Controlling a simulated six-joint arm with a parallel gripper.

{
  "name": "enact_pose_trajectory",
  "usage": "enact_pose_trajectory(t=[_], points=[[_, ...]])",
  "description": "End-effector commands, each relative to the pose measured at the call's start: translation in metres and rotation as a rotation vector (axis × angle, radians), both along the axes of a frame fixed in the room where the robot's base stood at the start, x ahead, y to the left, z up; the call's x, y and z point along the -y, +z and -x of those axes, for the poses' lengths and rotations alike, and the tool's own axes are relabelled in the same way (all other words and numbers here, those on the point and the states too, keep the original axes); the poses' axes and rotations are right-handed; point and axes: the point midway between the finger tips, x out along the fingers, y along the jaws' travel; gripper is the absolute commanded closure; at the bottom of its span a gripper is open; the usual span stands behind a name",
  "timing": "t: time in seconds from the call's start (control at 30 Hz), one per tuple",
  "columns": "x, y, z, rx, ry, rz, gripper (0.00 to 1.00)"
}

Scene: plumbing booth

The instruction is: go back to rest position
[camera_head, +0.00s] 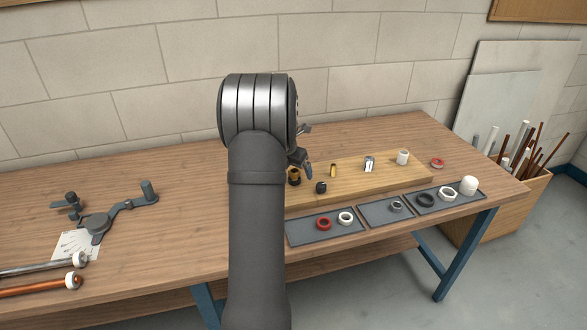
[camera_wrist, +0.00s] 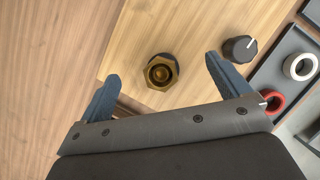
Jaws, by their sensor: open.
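My gripper (camera_wrist: 160,90) is open and empty in the wrist view, its two blue-grey fingers wide apart. A brass hex fitting (camera_wrist: 161,72) stands on the light wooden board (camera_wrist: 130,45) between and beyond the fingertips, not touching them. In the head view my arm hides most of the gripper; one finger (camera_head: 307,169) shows at the arm's right side, above the board. The brass fitting (camera_head: 294,177) shows just below it. A black knob (camera_wrist: 240,48) with a white mark stands on the board beside the right finger.
Grey trays (camera_head: 301,240) along the board's front hold a red ring (camera_head: 324,224), white rings and other parts. Several fittings stand on the board. A pipe bender (camera_head: 98,224) and pipes (camera_head: 40,290) lie at left. A wooden crate (camera_head: 520,195) of pipes stands beyond the table's right end.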

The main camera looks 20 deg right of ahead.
Motion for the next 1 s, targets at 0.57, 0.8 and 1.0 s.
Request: enact_pose_trajectory(t=[0.57,0.8,1.0], points=[[0.000,0.009,0.000,0.001,-0.001,0.000,0.06],[0.000,0.028,0.000,0.001,0.000,0.000,0.06],[0.000,0.044,0.000,0.001,-0.001,0.000,0.06]])
